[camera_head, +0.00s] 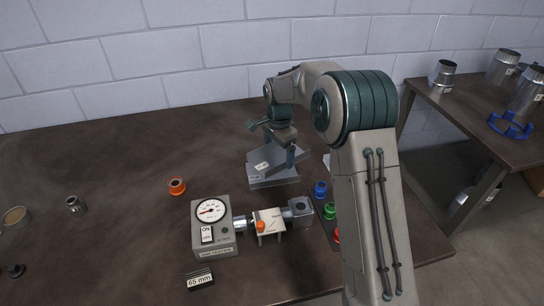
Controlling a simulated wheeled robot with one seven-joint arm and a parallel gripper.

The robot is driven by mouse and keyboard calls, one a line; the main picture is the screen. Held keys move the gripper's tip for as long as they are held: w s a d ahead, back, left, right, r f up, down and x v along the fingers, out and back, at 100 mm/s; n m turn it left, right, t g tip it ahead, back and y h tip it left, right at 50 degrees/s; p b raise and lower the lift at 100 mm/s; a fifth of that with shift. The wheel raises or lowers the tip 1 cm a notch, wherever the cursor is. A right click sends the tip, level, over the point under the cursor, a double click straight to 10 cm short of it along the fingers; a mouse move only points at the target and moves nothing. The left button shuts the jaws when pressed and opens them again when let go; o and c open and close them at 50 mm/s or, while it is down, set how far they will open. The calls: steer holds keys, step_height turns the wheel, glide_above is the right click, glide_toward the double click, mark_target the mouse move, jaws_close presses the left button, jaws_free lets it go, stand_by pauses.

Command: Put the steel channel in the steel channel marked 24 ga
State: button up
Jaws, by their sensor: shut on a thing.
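My gripper (279,147) is shut on a grey steel channel (278,161) with a small white label. The held channel looks tilted and lies right over a second grey steel channel (272,182), which rests on the table and also bears a white label. The label print is too small to read, so I cannot tell which is marked 24 ga. The held one overlaps the lower one in view; I cannot tell whether they touch or how far one sits inside the other. My arm hides what is to their right.
A gauge box (212,228) with an on/off switch joins a small valve stand (268,225) in front of the channels. Blue (320,188) and green (330,211) fittings stand near my arm. The table's (110,150) back left is clear.

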mark_target(273, 153)
steer(key=shift+w+a+f+p, duration=0.3)
steer(key=shift+w+a+f, duration=0.65)
steer(key=shift+w, duration=0.2)
step_height(273, 153, down, 4)
steer(key=shift+r+p, duration=0.15)
steer(key=shift+p, duration=0.45)
steer(key=shift+f+b, duration=0.6)
steer(key=shift+f, duration=0.15)
steer(key=o, duration=0.7)
steer(key=shift+o, duration=0.2)
steer(key=shift+r, duration=0.15)
